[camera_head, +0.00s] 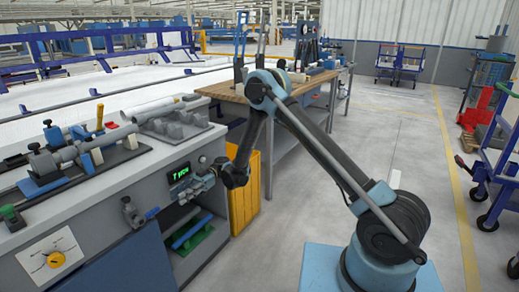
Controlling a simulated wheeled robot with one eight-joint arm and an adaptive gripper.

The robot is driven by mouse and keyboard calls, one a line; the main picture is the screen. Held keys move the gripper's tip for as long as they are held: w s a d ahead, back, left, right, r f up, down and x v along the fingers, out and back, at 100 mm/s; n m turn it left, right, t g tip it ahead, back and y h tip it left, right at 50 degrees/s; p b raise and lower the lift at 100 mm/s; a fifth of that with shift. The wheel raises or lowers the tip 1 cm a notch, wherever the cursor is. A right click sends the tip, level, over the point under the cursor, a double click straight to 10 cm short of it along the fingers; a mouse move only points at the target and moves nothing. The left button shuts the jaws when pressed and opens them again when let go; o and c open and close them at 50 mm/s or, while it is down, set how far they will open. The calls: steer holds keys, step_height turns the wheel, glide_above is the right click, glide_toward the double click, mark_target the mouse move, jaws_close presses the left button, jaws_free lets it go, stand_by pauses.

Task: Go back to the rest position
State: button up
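My arm rises from its blue base at the lower right, bends at a high elbow and reaches down to the left. My gripper (196,186) is in front of the grey workbench (105,185), close to the small green-lit display (180,173). It is small and seen from the side, so I cannot tell whether its fingers are open or closed. I see no pipe clearly held in it. Grey pipes (152,108) lie on the bench top near a grey holder block (178,124).
A clamp (136,212) sticks out from the bench front. A yellow bin (244,190) stands right of the bench, by a wooden-topped table (230,92). A blue cart (492,165) is at the right edge. The floor (400,125) between is open.

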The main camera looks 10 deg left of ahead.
steer(key=w+d+r+m+t+y, duration=0.3)
steer(key=w+d+r+m+t, duration=0.75)
steer(key=w+d+r, duration=0.65)
steer(key=s+d+r+m+t, duration=0.15)
steer(key=d+m, duration=0.45)
steer(key=d, duration=0.6)
steer(key=s+d+f+m+t+h, duration=0.2)
steer(key=s+d+m+h, duration=0.1)
steer(key=d, duration=1)
steer(key=s+d+f+m+t+h, duration=0.3)
steer(key=s+d+m, duration=0.3)
steer(key=d, duration=0.6)
steer(key=s+d+f+m+t+h, duration=0.2)
steer(key=s+d+m, duration=0.3)
steer(key=d, duration=0.8)
steer(key=shift+s+d+f+m+h, duration=0.3)
steer(key=shift+f+m+h, duration=0.2)
steer(key=shift+f+m, duration=0.2)
